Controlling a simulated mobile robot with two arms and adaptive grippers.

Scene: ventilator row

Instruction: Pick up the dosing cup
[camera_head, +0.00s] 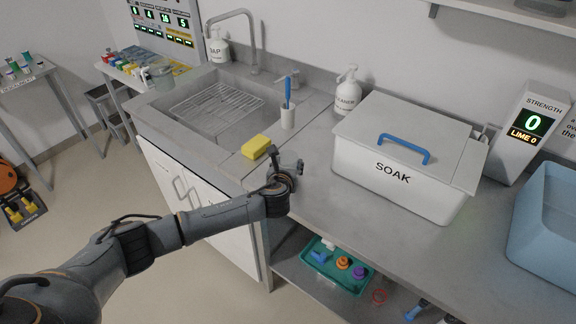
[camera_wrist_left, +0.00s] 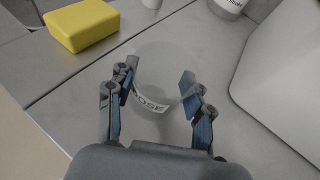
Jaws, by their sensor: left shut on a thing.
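The dosing cup (camera_wrist_left: 157,78) is a translucent cup with a white label reading "OSE", seen between the fingers in the left wrist view. My left gripper (camera_wrist_left: 160,88) is shut on it, one finger on each side. In the head view my left gripper (camera_head: 287,167) is over the front part of the counter, just right of the yellow sponge. I cannot make out the cup clearly there. Whether the cup touches the counter or is lifted I cannot tell. My right gripper is not in view.
The yellow sponge (camera_head: 256,147) lies beside the sink (camera_head: 160,122). A white holder (camera_head: 288,118) with a blue brush and a cleaner bottle (camera_head: 347,93) stand behind. The white SOAK box (camera_head: 385,192) is to the right, then a blue basin (camera_head: 530,235).

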